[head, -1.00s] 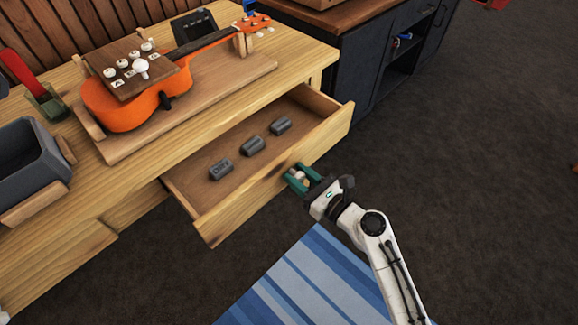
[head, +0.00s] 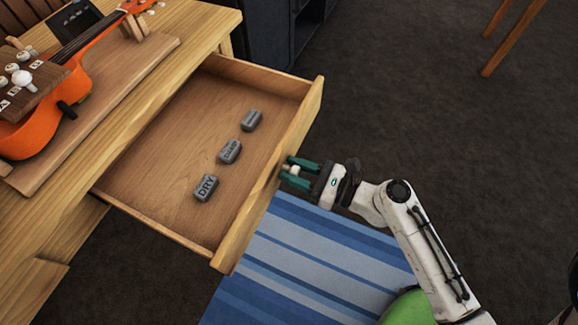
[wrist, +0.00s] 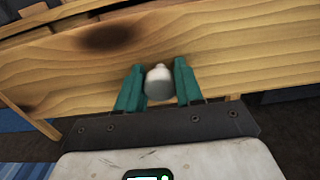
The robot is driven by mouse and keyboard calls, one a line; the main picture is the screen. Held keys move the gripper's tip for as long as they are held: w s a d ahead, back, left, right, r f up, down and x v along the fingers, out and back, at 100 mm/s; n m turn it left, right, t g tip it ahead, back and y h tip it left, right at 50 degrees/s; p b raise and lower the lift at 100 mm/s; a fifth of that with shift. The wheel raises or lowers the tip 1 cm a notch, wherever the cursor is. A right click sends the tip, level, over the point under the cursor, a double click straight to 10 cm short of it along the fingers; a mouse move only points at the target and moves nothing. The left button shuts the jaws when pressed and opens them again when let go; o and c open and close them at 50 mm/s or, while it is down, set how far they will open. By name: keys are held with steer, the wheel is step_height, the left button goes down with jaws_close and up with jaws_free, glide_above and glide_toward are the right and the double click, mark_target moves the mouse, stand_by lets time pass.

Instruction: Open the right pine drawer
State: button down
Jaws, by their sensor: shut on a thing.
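The right pine drawer (head: 165,170) stands pulled well out of the pine bench in the head view, its inside in plain sight. Its front panel (wrist: 230,50) fills the upper part of the wrist view. A pale round knob (wrist: 158,84) sits on that panel. My gripper (head: 291,172) is at the drawer front, its green fingers on either side of the knob and shut on it. The gripper also shows in the wrist view (wrist: 159,82). Three grey blocks lie in the drawer; the nearest, marked DRY (head: 205,188), is in front of one marked DAMP (head: 230,152).
An orange ukulele (head: 40,125) rests on a wooden board on the bench top (head: 190,30). A blue striped rug (head: 310,260) lies below the drawer, with a green round thing (head: 408,308) by my arm. Dark floor (head: 420,90) at the right is open.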

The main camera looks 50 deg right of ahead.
steer(key=c, duration=0.8)
jaws_free()
steer(key=shift+o, duration=0.2)
steer(key=v, duration=1)
steer(key=shift+s, duration=0.35)
